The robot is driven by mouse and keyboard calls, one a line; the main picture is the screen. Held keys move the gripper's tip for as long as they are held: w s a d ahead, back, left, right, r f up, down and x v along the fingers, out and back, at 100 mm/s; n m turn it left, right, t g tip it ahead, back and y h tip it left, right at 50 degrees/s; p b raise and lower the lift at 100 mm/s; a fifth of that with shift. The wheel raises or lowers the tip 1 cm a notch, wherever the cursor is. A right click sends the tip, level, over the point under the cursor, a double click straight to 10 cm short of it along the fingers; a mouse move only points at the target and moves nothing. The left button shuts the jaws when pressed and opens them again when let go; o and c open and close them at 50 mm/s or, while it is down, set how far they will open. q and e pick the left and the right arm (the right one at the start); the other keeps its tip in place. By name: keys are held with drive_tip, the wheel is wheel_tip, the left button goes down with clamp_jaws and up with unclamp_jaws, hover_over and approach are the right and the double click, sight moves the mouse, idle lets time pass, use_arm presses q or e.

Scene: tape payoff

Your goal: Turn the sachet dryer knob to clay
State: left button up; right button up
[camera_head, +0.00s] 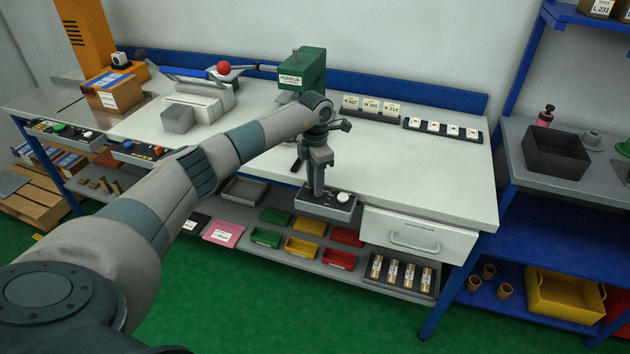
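A grey control panel (325,207) is fixed at the front edge of the white table. A round white knob (343,197) stands on its right part. The panel's markings are too small to read, so I cannot tell where the knob points or which panel belongs to the sachet dryer. My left gripper (317,190) points down over the panel, just left of the white knob, and hides part of the panel. Its fingers look close together, but their gap cannot be made out. My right gripper is not in view.
A green machine (303,69) stands behind my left arm. Other panels (65,134) (136,151) sit along the front edge at left. A drawer (417,234) is right of the grey panel. Small bins (301,248) fill the shelf below.

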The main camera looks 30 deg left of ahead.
use_arm(q)
drive_tip(key=shift+f, duration=0.1)
clamp_jaws()
